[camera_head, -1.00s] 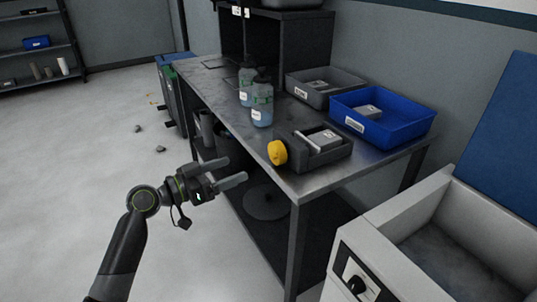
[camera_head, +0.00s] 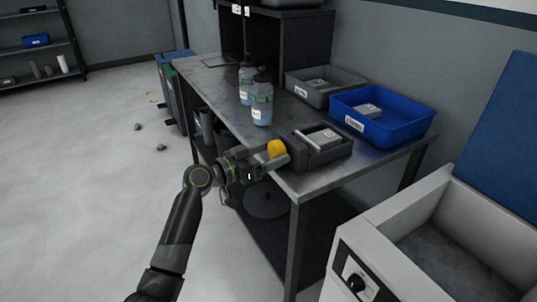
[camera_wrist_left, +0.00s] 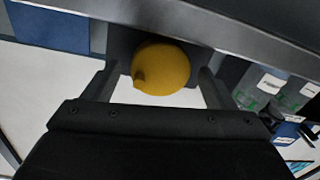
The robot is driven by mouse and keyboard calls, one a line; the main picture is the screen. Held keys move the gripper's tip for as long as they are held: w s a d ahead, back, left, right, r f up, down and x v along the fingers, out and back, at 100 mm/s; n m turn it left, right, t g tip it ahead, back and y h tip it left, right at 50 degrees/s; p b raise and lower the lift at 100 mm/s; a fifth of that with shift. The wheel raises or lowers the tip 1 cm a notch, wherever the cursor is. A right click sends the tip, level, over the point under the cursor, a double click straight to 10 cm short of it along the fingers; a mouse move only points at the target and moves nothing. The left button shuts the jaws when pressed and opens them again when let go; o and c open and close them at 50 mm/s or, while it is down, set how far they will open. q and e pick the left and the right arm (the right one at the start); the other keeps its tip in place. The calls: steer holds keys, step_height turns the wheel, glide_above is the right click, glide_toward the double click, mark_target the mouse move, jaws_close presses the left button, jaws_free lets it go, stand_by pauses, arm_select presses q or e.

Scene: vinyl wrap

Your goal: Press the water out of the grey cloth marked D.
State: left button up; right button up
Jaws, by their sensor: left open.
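A dark box-shaped press (camera_head: 322,158) sits at the front edge of the metal bench, with a light grey block or folded cloth (camera_head: 318,138) inside it. Any letter on it is too small to read. A round yellow knob (camera_head: 277,148) sticks out of the press's left side. My left gripper (camera_head: 278,153) is open, with its fingers on either side of the knob. In the left wrist view the yellow knob (camera_wrist_left: 162,68) lies between the two open fingers (camera_wrist_left: 158,82), with gaps on both sides. My right gripper is out of view.
A grey tray (camera_head: 330,100) and a blue tray (camera_head: 405,128), each holding a grey item, stand behind the press on the bench (camera_head: 222,98). Two bottles (camera_head: 262,104) stand left of it. A white-walled basin (camera_head: 395,215) is at the right.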

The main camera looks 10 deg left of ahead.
arm_select(q)
steer(key=c, duration=1)
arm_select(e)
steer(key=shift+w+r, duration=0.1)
arm_select(q)
steer(key=shift+n, duration=0.6)
steer(key=shift+n+p, duration=0.3)
steer(key=n+p, duration=0.1)
steer(key=n, duration=0.1)
steer(key=shift+n, duration=0.4)
steer(key=shift+n+p, duration=0.55)
steer(key=shift+n, duration=0.65)
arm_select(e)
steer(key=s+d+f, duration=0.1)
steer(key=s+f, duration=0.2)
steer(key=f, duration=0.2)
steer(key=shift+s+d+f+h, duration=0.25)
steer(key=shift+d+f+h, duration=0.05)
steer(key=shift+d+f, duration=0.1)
